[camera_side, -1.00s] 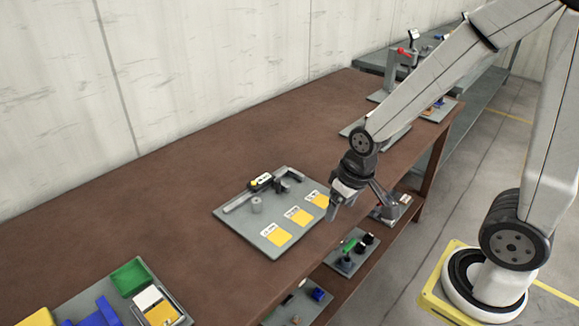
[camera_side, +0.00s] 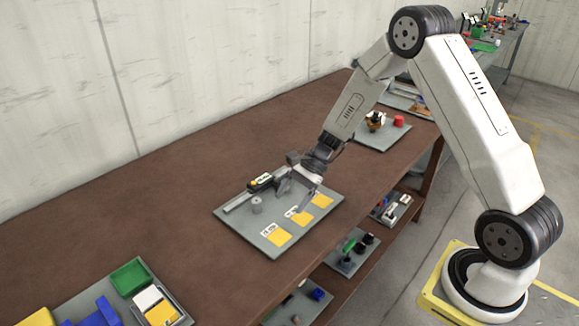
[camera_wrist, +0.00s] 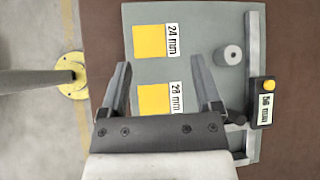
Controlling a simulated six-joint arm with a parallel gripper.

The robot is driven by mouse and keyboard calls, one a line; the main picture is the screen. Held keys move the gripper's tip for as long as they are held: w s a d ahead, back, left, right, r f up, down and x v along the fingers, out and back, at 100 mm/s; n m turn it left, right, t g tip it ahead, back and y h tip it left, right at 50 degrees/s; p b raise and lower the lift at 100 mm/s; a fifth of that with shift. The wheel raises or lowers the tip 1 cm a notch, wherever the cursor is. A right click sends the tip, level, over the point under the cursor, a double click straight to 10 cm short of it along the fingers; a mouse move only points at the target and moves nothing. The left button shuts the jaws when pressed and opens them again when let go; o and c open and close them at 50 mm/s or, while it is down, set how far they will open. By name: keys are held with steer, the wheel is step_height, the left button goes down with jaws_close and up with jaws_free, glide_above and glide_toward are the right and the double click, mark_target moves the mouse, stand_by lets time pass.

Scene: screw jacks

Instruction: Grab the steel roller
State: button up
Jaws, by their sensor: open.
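The steel roller (camera_side: 257,205) is a small grey cylinder standing upright on a grey board (camera_side: 235,222) on the brown table. In the wrist view the roller (camera_wrist: 230,56) stands to the upper right, beyond the right fingertip, with a dark hole in its top. My gripper (camera_side: 303,203) is over the right half of the board, to the right of the roller. In the wrist view my gripper (camera_wrist: 161,72) has its fingers spread with nothing between them, above the yellow 28 mm square (camera_wrist: 154,99).
A caliper-like gauge (camera_wrist: 263,100) reading 56 mm lies along the board's edge beside the roller. Yellow squares (camera_side: 279,238) with labels mark the board's front. Bare table surrounds the board.

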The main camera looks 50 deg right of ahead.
mark_target(259, 200)
steer(key=w+d+f+m+t+y, duration=0.1)
steer(key=w+m, duration=0.1)
steer(key=w+d+m+t+y, duration=0.1)
steer(key=w+m, duration=0.1)
steer(key=w+d+f+m+t+y, duration=0.1)
steer(key=w+d+t, duration=0.1)
steer(key=shift+w+f+m, duration=0.3)
steer(key=shift+f+m, duration=0.05)
steer(key=shift+m, duration=0.05)
steer(key=shift+w+d+f+m+t, duration=0.1)
steer(key=shift+w+d+m+t, duration=0.2)
steer(key=shift+w+d+t, duration=0.1)
steer(key=shift+x, duration=1.35)
steer(key=shift+s+a, duration=0.1)
steer(key=shift+x, duration=2.55)
jaws_close()
